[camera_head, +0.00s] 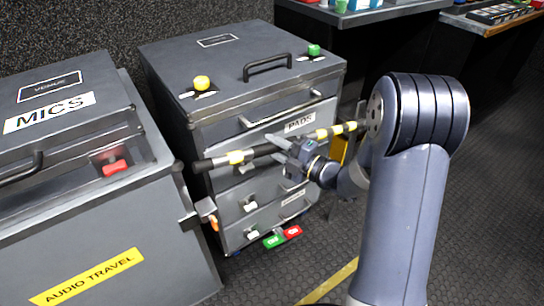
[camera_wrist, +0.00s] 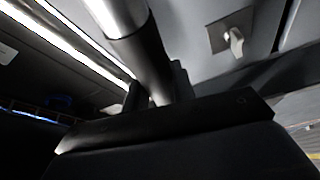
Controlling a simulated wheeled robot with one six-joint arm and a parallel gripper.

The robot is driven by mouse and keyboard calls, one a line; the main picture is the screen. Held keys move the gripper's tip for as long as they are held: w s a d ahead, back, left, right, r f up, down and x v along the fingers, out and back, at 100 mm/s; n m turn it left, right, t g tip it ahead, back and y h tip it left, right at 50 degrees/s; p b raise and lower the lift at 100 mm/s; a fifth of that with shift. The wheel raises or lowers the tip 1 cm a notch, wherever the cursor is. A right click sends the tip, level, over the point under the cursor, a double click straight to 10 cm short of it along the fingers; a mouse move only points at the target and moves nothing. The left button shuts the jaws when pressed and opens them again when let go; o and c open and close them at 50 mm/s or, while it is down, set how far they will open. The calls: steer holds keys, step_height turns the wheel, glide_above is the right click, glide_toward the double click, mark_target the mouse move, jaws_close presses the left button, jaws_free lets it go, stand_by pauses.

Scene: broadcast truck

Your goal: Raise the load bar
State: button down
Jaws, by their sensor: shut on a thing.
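The load bar (camera_head: 262,151) is a black bar with yellow bands in the head view. It crosses the front of the grey drawer cabinet (camera_head: 260,110) and slopes slightly up to the right. Its left end is free in the air above a bracket (camera_head: 203,211). Its right end passes behind my arm, close to a yellow-sided upright bracket (camera_head: 341,143); whether they touch I cannot tell. My gripper (camera_head: 284,146) is shut on the bar near its middle. In the wrist view the bar (camera_wrist: 148,58) runs down between the fingers (camera_wrist: 155,96).
A grey MICS case (camera_head: 80,200) with a red latch stands at the left. A yellow knob (camera_head: 202,83) and a green knob (camera_head: 314,50) sit on the cabinet top. Open floor lies in front.

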steer(key=shift+w+d+r+m, duration=0.1)
steer(key=shift+r+m, duration=0.05)
steer(key=shift+r, duration=0.35)
steer(key=shift+w+d+r+m, duration=0.1)
steer(key=shift+r+m, duration=0.05)
steer(key=shift+r, duration=0.3)
steer(key=c, duration=1.2)
jaws_free()
steer(key=shift+o, duration=0.2)
steer(key=shift+s+d, duration=0.1)
steer(key=p+v, duration=0.1)
steer(key=v, duration=0.9)
steer(key=shift+s+d+f, duration=0.15)
steer(key=shift+s+d, duration=0.1)
steer(key=shift+a, duration=0.1)
